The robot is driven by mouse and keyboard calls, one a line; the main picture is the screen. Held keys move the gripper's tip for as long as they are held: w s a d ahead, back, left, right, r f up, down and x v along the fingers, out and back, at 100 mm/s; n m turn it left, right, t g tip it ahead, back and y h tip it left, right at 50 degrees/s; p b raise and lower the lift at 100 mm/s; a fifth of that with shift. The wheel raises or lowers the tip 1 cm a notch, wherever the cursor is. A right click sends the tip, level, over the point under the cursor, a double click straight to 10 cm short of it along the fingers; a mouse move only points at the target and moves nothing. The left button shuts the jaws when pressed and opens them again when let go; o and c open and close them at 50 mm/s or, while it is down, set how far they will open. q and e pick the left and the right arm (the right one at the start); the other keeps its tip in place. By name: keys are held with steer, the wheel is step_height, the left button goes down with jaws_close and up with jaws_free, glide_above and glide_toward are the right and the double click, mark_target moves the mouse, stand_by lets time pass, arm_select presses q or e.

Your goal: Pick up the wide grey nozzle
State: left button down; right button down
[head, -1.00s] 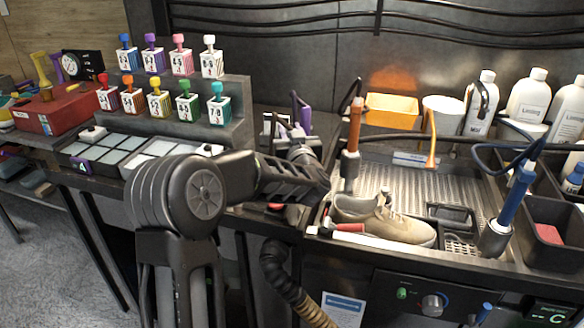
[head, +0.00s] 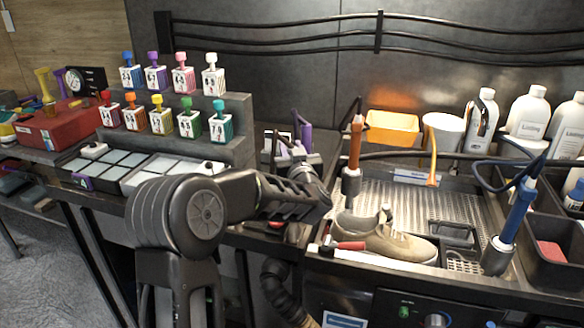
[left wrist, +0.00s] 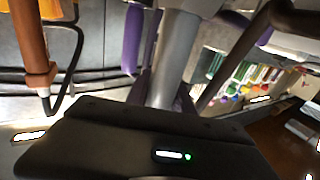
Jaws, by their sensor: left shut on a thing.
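My left gripper (head: 300,156) is at the back of the bench, just left of the washing tray, beside upright purple tools (head: 305,130). It is shut on a grey, tapering cylinder, which fits the wide grey nozzle (left wrist: 180,45) and stands up past the black gripper body in the left wrist view. The gripper's fingertips and the nozzle's ends are hidden there. In the head view the nozzle is hard to tell apart from the gripper's grey parts. My right gripper is out of view.
A beige sneaker (head: 385,238) lies on the metal tray (head: 410,205). An orange-handled tool (head: 354,150) with a dark hose stands close right of my gripper.

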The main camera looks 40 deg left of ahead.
arm_select(q)
step_height(320, 180, up, 10)
stand_by(0.5)
steer(key=shift+r+p, duration=0.1)
steer(key=shift+p, duration=0.2)
